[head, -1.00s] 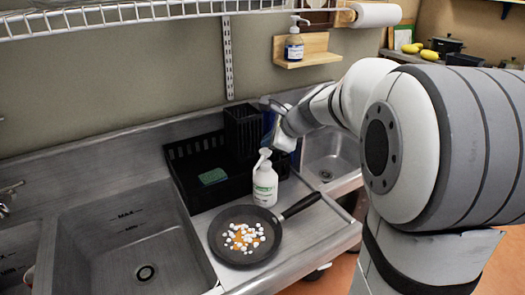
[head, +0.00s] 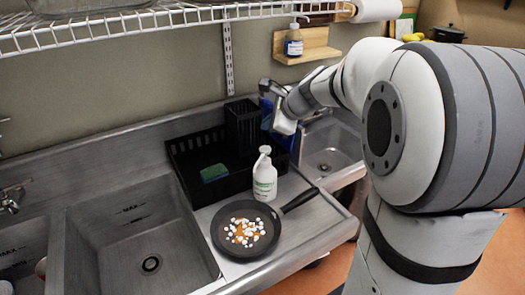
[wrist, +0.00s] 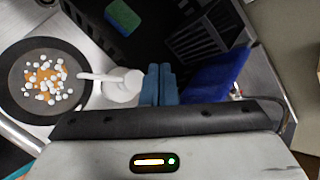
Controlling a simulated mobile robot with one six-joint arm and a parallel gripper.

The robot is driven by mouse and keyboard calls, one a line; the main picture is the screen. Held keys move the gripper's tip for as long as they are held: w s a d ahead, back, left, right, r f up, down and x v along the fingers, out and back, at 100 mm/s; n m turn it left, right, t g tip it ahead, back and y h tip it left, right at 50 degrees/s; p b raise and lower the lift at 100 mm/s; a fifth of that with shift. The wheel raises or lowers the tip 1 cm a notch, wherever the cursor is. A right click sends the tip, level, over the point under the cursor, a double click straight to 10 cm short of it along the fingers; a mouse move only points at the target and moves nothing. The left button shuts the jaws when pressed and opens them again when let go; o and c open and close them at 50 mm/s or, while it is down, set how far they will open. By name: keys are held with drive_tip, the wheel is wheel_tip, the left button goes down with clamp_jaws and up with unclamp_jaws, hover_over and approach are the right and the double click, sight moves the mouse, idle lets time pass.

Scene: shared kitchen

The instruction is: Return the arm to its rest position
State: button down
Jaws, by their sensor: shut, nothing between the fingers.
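My arm reaches in from the right in the head view. My gripper (head: 270,90) is above the right side of the black dish rack, clear of the counter. In the wrist view my gripper (wrist: 159,72) shows its two blue-grey fingers side by side, shut with nothing between them. Below it are the white pump bottle (wrist: 122,88) and the frying pan (wrist: 18,98). In the head view the bottle (head: 265,180) stands upright on the counter beside the rack.
The frying pan (head: 228,250) holds white and orange bits. The black dish rack (head: 187,165) holds a green sponge (head: 214,172). A wire shelf (head: 130,28) hangs above the left sink. A small wall shelf (head: 318,54) holds a soap bottle (head: 293,42). Sinks lie on both sides.

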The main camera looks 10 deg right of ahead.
drive_tip(key=s+f+n+g+h, duration=0.2)
drive_tip(key=s+f+n, duration=0.2)
drive_tip(key=s+n, duration=0.6)
drive_tip(key=s+f+n+g+h, duration=0.2)
drive_tip(key=s+n, duration=0.9)
drive_tip(key=s, duration=0.6)
drive_tip(key=shift+s+a+f+g+h, duration=0.35)
drive_tip(key=shift+a+f+g, duration=0.15)
drive_tip(key=shift+f, duration=0.35)
